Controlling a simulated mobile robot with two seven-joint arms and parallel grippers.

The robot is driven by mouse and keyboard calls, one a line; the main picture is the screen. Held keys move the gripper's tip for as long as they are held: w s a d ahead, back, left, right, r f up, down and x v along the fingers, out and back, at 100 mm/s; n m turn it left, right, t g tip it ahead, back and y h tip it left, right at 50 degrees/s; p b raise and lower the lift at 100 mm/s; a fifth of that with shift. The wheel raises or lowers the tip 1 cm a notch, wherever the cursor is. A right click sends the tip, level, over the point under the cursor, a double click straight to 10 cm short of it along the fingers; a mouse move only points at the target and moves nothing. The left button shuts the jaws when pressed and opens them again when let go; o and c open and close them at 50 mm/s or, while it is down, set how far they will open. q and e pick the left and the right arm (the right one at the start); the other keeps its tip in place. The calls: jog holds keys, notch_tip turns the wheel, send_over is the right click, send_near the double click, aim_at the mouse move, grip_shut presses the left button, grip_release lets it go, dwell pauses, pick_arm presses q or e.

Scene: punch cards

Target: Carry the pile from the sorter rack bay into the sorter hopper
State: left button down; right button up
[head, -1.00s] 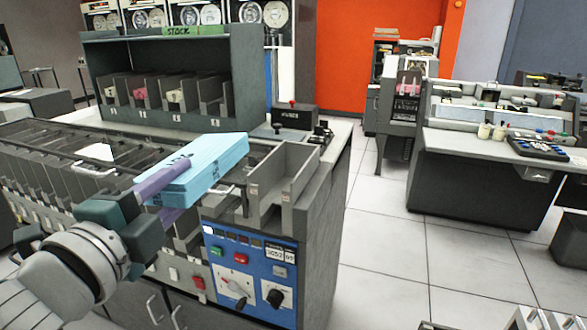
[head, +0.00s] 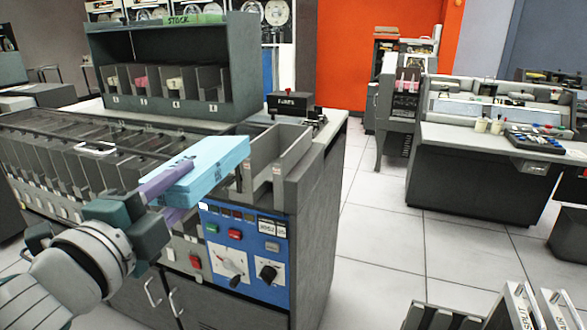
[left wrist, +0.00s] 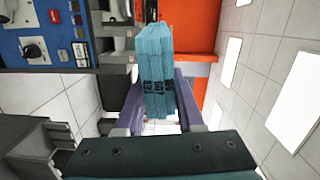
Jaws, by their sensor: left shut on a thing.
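My left gripper (head: 168,193) is shut on a pile of light blue punch cards (head: 210,168). The pile also shows between the purple fingers in the left wrist view (left wrist: 155,72), with dark printing on its edge. In the head view the pile is held just left of the sorter hopper (head: 277,160), a grey open bay with upright walls above the blue control panel. I cannot tell whether the pile touches the hopper wall. My right gripper is not in view.
The sorter's blue control panel (head: 245,250) is below the hopper. A row of grey sorter pockets (head: 85,165) runs left. A stock shelf (head: 180,60) with small card bays stands behind. Another console desk (head: 500,150) is at right, with clear floor (head: 375,235) between.

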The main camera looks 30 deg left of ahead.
pick_arm(q)
notch_tip(320, 180, down, 3)
jog(key=shift+f+b, duration=0.1)
jog(key=shift+b, duration=0.6)
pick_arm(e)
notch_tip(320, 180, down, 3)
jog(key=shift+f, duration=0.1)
pick_arm(q)
jog(key=shift+m+t+h+b, duration=0.35)
jog(key=shift+m+h, duration=0.55)
jog(key=shift+m, duration=0.3)
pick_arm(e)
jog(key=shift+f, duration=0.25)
